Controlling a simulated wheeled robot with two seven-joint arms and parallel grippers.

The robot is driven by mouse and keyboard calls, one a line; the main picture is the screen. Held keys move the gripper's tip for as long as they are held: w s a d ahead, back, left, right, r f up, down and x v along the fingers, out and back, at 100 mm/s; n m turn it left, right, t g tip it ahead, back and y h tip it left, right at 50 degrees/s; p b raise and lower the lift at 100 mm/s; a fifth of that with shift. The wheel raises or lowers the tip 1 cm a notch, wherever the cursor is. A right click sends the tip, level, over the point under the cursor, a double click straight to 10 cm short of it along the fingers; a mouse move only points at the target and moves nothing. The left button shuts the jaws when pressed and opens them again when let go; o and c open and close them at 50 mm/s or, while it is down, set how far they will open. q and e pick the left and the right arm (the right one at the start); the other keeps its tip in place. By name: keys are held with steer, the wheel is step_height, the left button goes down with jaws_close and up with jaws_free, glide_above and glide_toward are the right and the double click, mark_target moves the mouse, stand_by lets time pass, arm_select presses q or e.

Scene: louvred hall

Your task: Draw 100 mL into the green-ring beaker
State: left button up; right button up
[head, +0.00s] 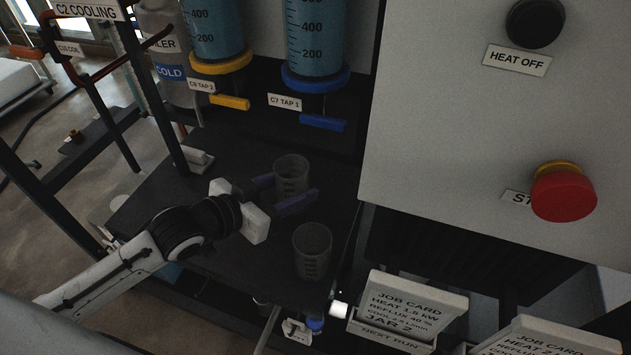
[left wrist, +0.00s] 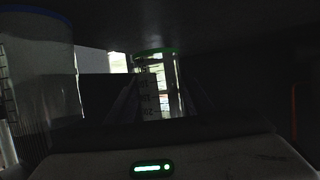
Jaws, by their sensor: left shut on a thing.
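The green-ring beaker (head: 291,167) stands upright on the dark bench between my left fingers. Its green rim shows in the left wrist view (left wrist: 158,85), and it looks empty. My left gripper (head: 292,187) is shut on its sides. A second beaker (head: 312,252) stands nearer on the bench; a blue-rimmed vessel shows at the left of the left wrist view (left wrist: 42,85). Two graduated cylinders hold blue liquid: one with a yellow collar (head: 216,35) above C8 TAP 2, one with a blue collar (head: 315,45) above C7 TAP 1. My right gripper is not in view.
The yellow tap handle (head: 230,102) and blue tap handle (head: 322,123) jut out above the bench (head: 245,275). A grey panel with a red stop button (head: 563,193) fills the right. Job cards (head: 405,305) stand low at front right. A frame with pipes (head: 85,85) stands left.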

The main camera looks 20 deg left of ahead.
arm_select(q)
steer(key=w+d, duration=0.1)
steer(key=w, duration=0.1)
steer(key=w+d, duration=0.1)
steer(key=w, duration=0.1)
steer(key=w+d, duration=0.1)
steer(key=w, duration=0.1)
steer(key=shift+w+b, duration=0.15)
steer(key=shift+b, duration=0.2)
step_height(320, 180, down, 3)
steer(key=shift+a+f+b, duration=0.1)
steer(key=shift+f+b, duration=0.05)
steer(key=shift+b, duration=0.4)
steer(key=shift+f, duration=0.2)
steer(key=shift+r, duration=0.1)
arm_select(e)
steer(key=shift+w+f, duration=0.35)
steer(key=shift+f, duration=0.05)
arm_select(q)
steer(key=shift+f, duration=0.2)
steer(key=o, duration=1)
steer(key=shift+o, duration=0.2)
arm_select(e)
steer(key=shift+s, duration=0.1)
arm_select(q)
steer(key=shift+r, duration=0.1)
